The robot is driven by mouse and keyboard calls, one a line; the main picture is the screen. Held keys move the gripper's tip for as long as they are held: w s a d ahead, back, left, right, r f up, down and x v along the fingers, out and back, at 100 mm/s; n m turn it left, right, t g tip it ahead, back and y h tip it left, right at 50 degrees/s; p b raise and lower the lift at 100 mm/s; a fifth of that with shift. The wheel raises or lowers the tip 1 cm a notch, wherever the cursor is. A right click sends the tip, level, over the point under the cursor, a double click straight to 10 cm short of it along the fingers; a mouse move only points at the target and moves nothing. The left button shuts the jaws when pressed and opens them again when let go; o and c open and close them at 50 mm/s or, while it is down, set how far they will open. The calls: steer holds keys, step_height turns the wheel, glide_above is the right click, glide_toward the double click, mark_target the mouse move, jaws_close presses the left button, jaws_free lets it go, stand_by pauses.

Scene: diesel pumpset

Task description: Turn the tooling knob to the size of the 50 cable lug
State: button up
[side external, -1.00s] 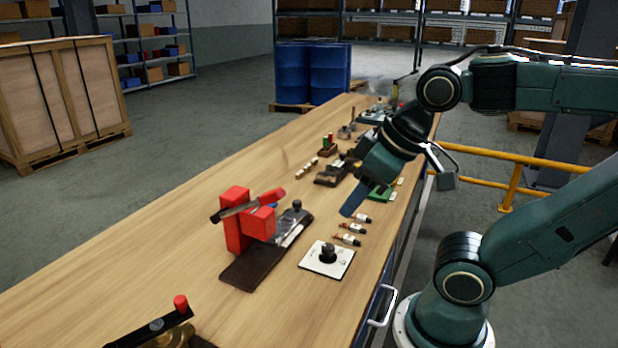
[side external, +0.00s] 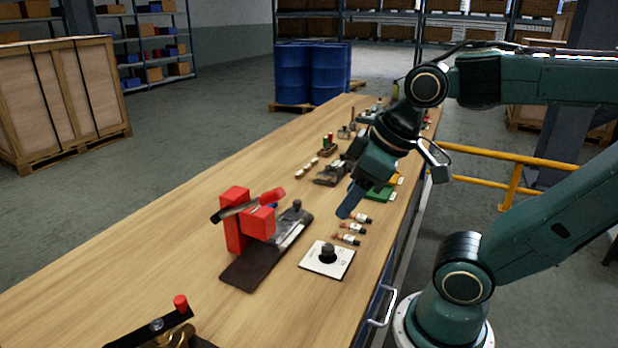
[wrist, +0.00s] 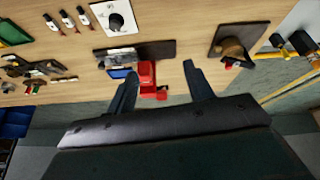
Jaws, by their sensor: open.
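The tooling knob is a black knob (side external: 328,252) on a square white plate (side external: 340,268) near the bench's front edge. It also shows in the wrist view as a dark round knob (wrist: 116,21) at the top. Several cable lugs with white labels (side external: 350,228) lie in a row just behind the plate. They show at the top left of the wrist view (wrist: 68,20); their sizes are too small to read. My gripper (side external: 345,208) is above the bench near the lugs, apart from the knob. In the wrist view its two fingers (wrist: 160,76) are spread and empty.
A red press (side external: 236,222) with a lever stands on a dark base left of the knob plate. Another black-handled tool (side external: 155,328) is at the near bench end. A green item (side external: 378,193) and small tools lie farther back. The bench's left side is clear.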

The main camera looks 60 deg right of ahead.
steer(key=w+d+f+n+g, duration=0.3)
steer(key=w+d+n, duration=0.25)
steer(key=n, duration=0.25)
steer(key=n+g, duration=0.2)
steer(key=n, duration=0.7)
glide_above(328, 246)
steer(key=shift+f, duration=2.75)
steer(key=shift+f, duration=0.1)
steer(key=shift+f, duration=6.8)
steer(key=c, duration=1)
